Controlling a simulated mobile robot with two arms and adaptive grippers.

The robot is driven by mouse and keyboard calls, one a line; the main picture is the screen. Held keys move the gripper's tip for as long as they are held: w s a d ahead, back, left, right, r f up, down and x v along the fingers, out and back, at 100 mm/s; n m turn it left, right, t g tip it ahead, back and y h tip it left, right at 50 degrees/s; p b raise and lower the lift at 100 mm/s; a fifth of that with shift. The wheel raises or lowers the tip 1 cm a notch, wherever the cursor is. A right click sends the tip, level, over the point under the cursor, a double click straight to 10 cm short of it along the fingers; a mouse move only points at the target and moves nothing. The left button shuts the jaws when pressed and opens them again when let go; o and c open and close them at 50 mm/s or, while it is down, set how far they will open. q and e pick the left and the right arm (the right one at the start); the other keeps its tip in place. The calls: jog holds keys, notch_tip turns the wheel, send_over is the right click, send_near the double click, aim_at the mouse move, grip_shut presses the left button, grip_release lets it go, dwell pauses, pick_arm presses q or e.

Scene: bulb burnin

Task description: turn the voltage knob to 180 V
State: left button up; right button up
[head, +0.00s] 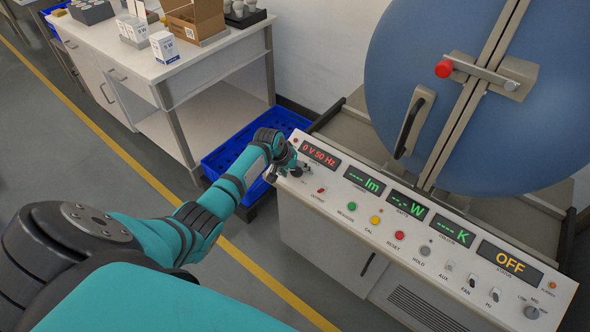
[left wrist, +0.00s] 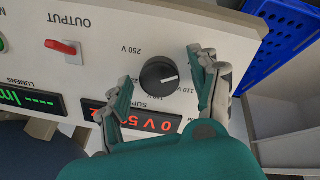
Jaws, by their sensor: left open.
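The voltage knob (left wrist: 159,77) is a black round dial on the panel's supply section, seen upside down in the left wrist view. A 250 V label is on the other side. The supply display (head: 320,154) reads 0 V 50 Hz in red. My left gripper (left wrist: 161,65) is open, with one finger on each side of the knob; I cannot tell whether they touch it. In the head view my left gripper (head: 286,170) is at the panel's left end and hides the knob.
A red output switch (left wrist: 62,47) sits near the knob. Several coloured buttons, such as the red reset button (head: 399,235), run along the panel (head: 350,214). A blue crate (head: 228,154) lies left of the console. A workbench (head: 147,72) stands behind at upper left.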

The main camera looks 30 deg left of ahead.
pick_arm(q)
jog(key=c, duration=1.2)
